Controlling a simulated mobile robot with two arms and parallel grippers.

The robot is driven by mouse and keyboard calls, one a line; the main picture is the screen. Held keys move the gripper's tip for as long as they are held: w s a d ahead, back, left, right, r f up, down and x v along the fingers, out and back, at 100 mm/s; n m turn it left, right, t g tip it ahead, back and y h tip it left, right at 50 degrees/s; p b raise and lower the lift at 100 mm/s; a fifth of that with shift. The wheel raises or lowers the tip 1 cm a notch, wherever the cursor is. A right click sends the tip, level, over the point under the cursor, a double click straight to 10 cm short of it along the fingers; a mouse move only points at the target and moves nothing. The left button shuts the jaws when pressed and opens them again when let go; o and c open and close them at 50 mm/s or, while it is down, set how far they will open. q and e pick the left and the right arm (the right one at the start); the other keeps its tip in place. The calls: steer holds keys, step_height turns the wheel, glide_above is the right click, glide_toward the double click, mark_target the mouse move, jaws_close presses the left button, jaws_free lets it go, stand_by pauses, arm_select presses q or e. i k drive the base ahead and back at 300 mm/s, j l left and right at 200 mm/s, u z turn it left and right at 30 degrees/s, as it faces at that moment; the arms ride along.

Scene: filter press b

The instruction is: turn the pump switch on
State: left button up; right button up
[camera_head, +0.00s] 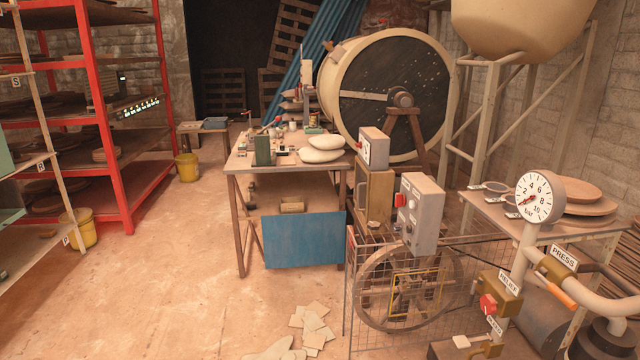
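A grey control box (421,215) stands upright above the caged wheel, right of centre. Its front has round dark controls, and a red part (399,200) sticks out on its left side. A second, smaller grey box (373,148) with a white face and a red mark stands behind it, on a brown cabinet. Which box carries the pump switch, and its setting, I cannot tell; no readable label shows on either. Neither of my grippers is in view.
A wire guard (375,290) surrounds a large wheel (408,287). A pressure gauge (535,198) and pipes labelled PRESS and RELIEF stand at right. A cluttered table (240,165) is at centre, and broken pieces (313,325) lie on the floor.

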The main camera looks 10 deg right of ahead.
mark_target(400, 201)
steer(key=i+j+u, duration=0.1)
steer(key=i, duration=0.9)
steer(key=i+j, duration=0.1)
steer(key=i, duration=0.9)
steer(key=j+u, duration=0.05)
